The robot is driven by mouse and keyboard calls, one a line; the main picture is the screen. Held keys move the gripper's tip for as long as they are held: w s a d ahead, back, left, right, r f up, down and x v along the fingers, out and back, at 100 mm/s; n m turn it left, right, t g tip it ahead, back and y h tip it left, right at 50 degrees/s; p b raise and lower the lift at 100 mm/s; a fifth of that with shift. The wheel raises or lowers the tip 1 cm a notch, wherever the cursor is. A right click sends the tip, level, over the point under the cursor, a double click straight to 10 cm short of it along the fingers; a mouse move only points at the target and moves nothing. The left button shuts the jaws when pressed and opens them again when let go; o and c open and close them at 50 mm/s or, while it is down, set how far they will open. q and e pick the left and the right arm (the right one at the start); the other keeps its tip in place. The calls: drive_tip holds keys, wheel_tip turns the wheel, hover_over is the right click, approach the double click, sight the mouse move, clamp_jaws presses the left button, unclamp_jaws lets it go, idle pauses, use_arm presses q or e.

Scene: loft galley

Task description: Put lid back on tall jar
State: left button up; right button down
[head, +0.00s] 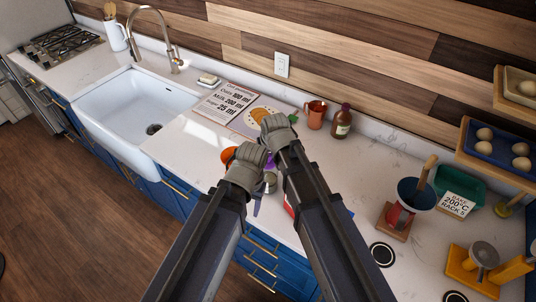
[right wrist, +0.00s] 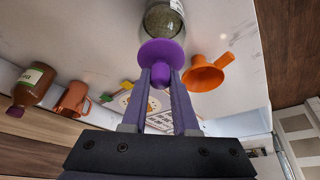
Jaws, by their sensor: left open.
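The tall jar (right wrist: 166,22), clear glass with green contents, shows at the top of the right wrist view. The purple lid (right wrist: 160,52) is in front of its mouth; I cannot tell whether it is seated. My right gripper (right wrist: 160,78) has its fingers closed on the lid's knob. In the head view the jar (head: 270,184) is small and mostly hidden by my arms. My left gripper (head: 263,184) is open beside the jar, one slate-purple finger showing; its contact with the jar is unclear.
The sink (head: 125,105) is left. A blue bowl (head: 416,194) on a stand is right.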

drive_tip(key=shift+c, duration=0.6)
unclamp_jaws()
drive_tip(key=shift+r, duration=0.1)
drive_tip(key=shift+r+p, duration=3.4)
drive_tip(key=shift+p, duration=0.1)
clamp_jaws()
drive_tip(key=shift+f+b, duration=0.45)
